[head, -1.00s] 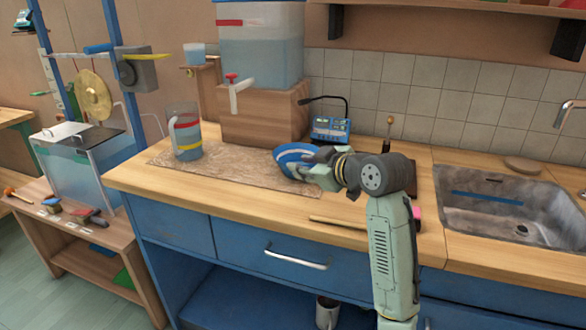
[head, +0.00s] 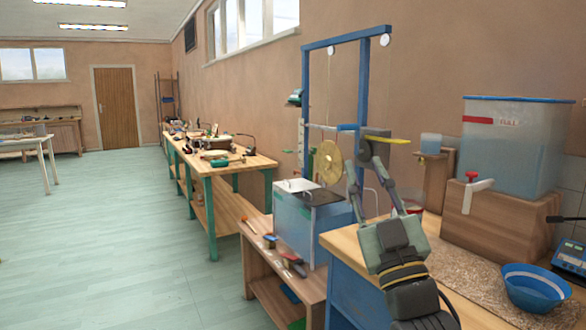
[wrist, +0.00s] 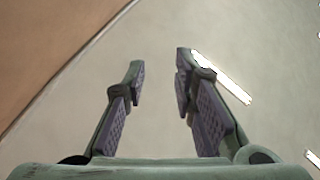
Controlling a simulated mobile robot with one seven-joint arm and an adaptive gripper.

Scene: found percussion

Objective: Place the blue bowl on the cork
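The blue bowl (head: 534,290) stands upright on the speckled brown cork (head: 466,272) on the counter, near the right of the head view. It looks empty, with its rim facing up. My gripper (head: 362,163) is raised above the left end of the counter, well left of the bowl and apart from it. Its fingers point up and are spread, with nothing between them. The wrist view shows the same open, empty fingers (wrist: 160,65) against the ceiling and wall.
A water tank (head: 513,145) stands on a wooden block (head: 487,222) behind the cork. A blue frame (head: 362,110) with a brass disc (head: 328,162) rises behind my gripper. A clear box (head: 302,228) stands left of the counter. Open floor (head: 110,235) lies left.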

